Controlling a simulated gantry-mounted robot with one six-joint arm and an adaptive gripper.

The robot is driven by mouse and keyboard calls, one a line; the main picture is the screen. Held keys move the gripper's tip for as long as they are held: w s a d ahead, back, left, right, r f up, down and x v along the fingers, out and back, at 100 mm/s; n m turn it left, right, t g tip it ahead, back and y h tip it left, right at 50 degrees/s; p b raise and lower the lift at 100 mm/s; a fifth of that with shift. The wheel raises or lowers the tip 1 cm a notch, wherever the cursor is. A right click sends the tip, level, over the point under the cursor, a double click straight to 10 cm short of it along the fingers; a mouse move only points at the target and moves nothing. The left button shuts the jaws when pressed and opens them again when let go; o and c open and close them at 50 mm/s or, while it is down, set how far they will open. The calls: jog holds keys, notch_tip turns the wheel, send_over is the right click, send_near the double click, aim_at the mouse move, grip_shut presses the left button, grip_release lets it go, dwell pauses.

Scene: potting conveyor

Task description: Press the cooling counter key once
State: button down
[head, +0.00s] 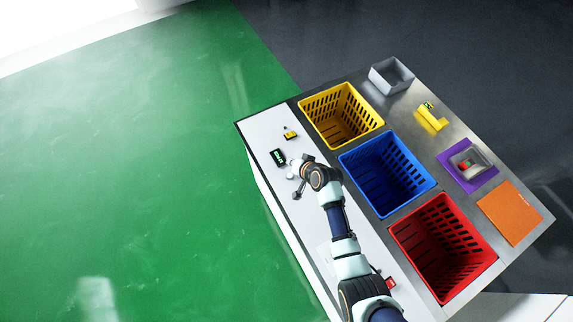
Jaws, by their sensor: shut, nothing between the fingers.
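A small black counter box with a green lit display (278,157) sits on the white strip along the left of the bench. Its key is too small to make out. My gripper (298,194) is shut and empty over the white strip, just below and to the right of the counter box in the picture. It appears apart from the box; its exact height above the surface cannot be told. My wrist hides part of the strip beside it.
Yellow (307,113), blue (347,163) and red (396,232) crates stand right of my arm. A small yellow-black device (291,134) sits above the counter box; a red one (391,283) is near the front. Farther right are a grey bin (391,77), yellow object (430,117), purple mat (485,181) and orange mat (510,214).

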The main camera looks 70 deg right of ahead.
aim_at(291, 176)
jog(key=shift+w+f+b, duration=0.1)
jog(key=shift+f+b, duration=3.8)
jog(key=shift+f, duration=0.5)
jog(key=shift+f+b, duration=0.3)
jog(key=shift+f, duration=0.1)
jog(key=shift+f+b, duration=0.35)
jog(key=shift+f, duration=0.1)
jog(key=shift+r+p, duration=0.85)
jog(key=shift+r, duration=0.05)
notch_tip(291, 176, up, 5)
jog(key=p, duration=0.4)
jog(key=shift+r+p, duration=0.1)
jog(key=shift+p, duration=0.3)
